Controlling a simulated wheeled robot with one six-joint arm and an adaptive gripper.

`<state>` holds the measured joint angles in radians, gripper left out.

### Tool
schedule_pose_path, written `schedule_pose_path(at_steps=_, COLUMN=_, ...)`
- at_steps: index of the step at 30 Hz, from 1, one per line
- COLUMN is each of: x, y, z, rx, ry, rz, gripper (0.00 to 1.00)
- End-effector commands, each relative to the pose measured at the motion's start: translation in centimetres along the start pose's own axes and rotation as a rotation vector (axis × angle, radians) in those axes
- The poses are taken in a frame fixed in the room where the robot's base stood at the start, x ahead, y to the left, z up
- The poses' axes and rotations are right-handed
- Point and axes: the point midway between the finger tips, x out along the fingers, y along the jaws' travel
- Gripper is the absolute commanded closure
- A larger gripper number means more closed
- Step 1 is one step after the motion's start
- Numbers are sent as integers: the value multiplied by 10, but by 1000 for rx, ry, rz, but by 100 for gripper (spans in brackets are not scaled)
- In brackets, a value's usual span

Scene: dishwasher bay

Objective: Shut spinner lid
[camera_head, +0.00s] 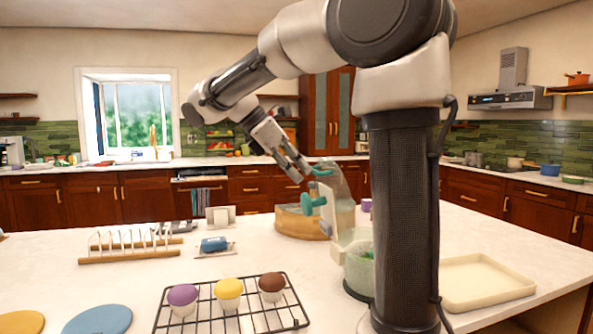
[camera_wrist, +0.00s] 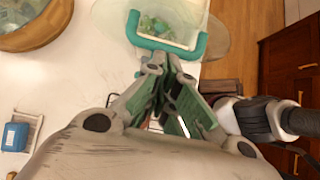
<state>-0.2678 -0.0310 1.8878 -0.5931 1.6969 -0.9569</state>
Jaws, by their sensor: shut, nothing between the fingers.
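The spinner stands on the white counter, partly hidden behind my column in the head view. Its pale bowl (camera_head: 359,274) has green contents. The spinner lid (camera_head: 344,200) is raised, standing steeply tilted above the bowl, with teal parts on it. My gripper (camera_head: 303,170) is shut and empty, close to the lid's upper edge. In the wrist view the fingers (camera_wrist: 172,68) point at a teal U-shaped edge (camera_wrist: 162,45), with green contents beyond it. I cannot tell whether they touch it.
A wooden bowl (camera_head: 298,226) stands just left of the spinner. A cream tray (camera_head: 482,284) lies to the right.

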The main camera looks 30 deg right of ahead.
Motion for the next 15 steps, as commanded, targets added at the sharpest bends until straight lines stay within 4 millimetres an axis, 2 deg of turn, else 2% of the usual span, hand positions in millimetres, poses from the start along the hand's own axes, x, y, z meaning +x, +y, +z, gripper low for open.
schedule_pose_path(at_steps=15, x=6, y=0, z=22, rx=2, ry=95, rz=-1, gripper=100)
